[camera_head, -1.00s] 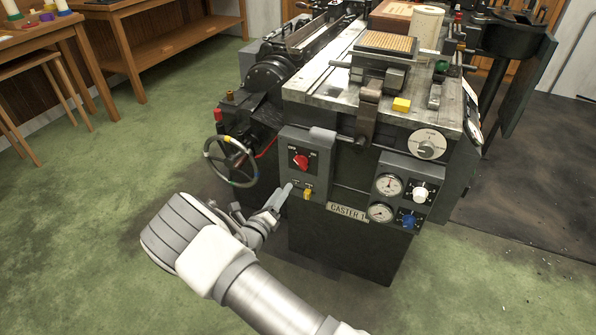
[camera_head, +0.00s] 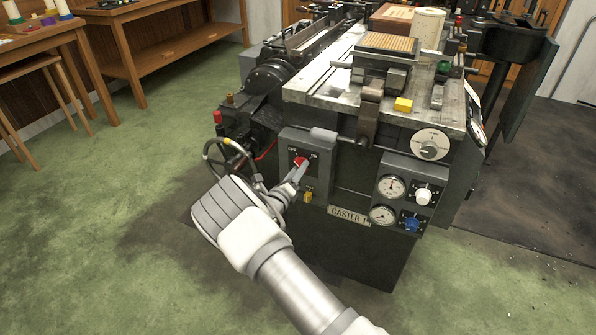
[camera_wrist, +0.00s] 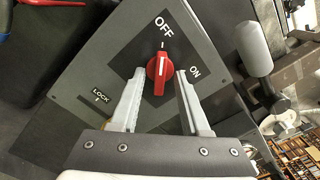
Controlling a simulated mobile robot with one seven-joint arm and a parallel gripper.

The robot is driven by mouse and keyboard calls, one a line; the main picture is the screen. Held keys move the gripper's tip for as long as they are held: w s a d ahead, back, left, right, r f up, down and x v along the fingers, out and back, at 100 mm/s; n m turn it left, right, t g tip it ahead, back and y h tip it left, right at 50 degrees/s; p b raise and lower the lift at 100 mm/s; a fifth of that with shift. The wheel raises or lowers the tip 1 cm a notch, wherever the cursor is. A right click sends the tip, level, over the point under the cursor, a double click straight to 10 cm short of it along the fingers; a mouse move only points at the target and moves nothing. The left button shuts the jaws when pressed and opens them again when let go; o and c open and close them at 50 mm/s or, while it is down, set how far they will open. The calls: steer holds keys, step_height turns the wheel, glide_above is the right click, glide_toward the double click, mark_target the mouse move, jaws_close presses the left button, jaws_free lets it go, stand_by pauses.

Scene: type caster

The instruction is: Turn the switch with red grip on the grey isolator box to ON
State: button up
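The switch with red grip (camera_wrist: 159,73) is on the grey isolator box (camera_wrist: 100,62). In the wrist view the white line on the grip points toward OFF, and ON is printed to its right. My gripper (camera_wrist: 157,77) is open, with one finger on each side of the lower part of the red grip; I cannot tell whether either finger touches it. In the head view the isolator box (camera_head: 318,150) is on the machine's front, and the red switch (camera_head: 300,162) is partly hidden behind my gripper (camera_head: 301,170).
A yellow part (camera_head: 308,197) sits low on the box, by the LOCK label. A grey lever knob (camera_wrist: 253,42) sticks out right of the box. Gauges (camera_head: 391,187) and white and blue knobs are further right. A handwheel (camera_head: 222,158) is at the left.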

jaws_close()
steer(key=shift+m, duration=0.4)
steer(key=m+b, duration=0.1)
steer(key=m, duration=1.6)
steer(key=shift+a+f+b, duration=0.1)
steer(key=shift+b, duration=0.3)
stand_by(0.4)
steer(key=shift+o, duration=0.3)
jaws_free()
